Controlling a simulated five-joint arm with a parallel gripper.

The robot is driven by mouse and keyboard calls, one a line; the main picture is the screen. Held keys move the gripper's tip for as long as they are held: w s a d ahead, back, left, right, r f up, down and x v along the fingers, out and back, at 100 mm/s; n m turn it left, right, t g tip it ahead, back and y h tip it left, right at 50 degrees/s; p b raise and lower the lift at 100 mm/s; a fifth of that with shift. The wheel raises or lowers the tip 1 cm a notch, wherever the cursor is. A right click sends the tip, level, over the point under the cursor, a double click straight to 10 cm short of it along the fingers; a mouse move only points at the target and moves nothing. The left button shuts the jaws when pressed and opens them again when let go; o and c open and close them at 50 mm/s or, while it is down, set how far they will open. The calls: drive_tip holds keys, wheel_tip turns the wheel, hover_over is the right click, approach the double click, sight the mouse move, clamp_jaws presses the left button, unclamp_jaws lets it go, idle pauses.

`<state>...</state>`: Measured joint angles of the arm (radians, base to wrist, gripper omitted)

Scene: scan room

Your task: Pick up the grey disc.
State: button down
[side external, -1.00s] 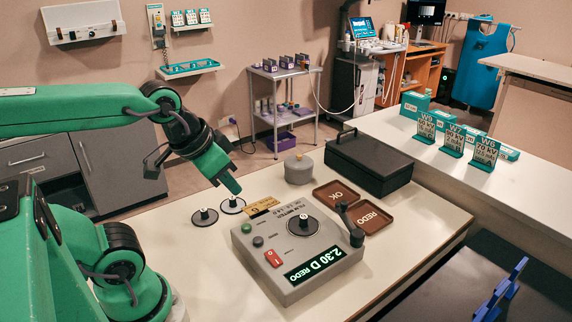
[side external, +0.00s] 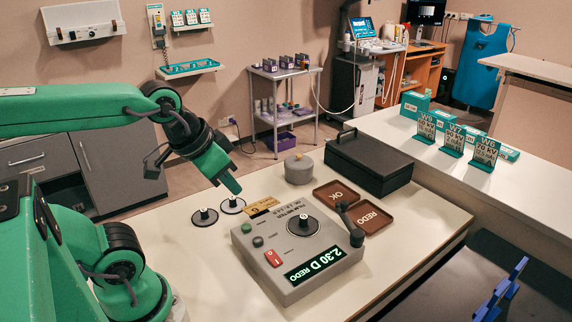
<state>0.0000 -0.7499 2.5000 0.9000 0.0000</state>
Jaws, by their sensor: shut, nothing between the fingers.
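Two small flat discs with knobs lie on the cream tabletop, left of the film meter. The left one is a dark grey disc (side external: 204,217) with a black knob on a pale centre. The other is a pale-rimmed disc (side external: 232,206), just right of and behind it. I cannot tell for sure which one the task calls grey. My gripper (side external: 232,186) points down and to the right, shut and empty. Its tip shows just above the pale-rimmed disc in the picture, apparently without touching it. The dark grey disc is below and left of the tip.
The grey film meter (side external: 300,248) with its dial and lever fills the table's middle. A round grey lidded pot (side external: 298,170), a black box (side external: 370,162) and two brown trays, OK (side external: 337,207) and REDO (side external: 366,232), stand behind and right. The table's front left is bare.

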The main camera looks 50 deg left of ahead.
drive_tip(key=c, duration=2.1)
unclamp_jaws()
drive_tip(key=o, duration=0.9)
drive_tip(key=w+f+n+g, duration=0.1)
drive_tip(key=w+f, duration=0.2)
drive_tip(key=w, duration=0.3)
drive_tip(key=w+a+f+n+g, duration=0.1)
drive_tip(key=w+f+g, duration=0.1)
drive_tip(key=w, duration=0.4)
drive_tip(key=w+f+g, duration=0.2)
drive_tip(key=w+f, duration=0.2)
drive_tip(key=w, duration=0.2)
drive_tip(key=shift+w+a+f+n, duration=0.35)
drive_tip(key=shift+a+f+n, duration=0.05)
drive_tip(key=shift+w+f+g, duration=0.3)
drive_tip(key=shift+w+f, duration=0.1)
drive_tip(key=shift+f, duration=0.15)
drive_tip(key=shift+f, duration=0.1)
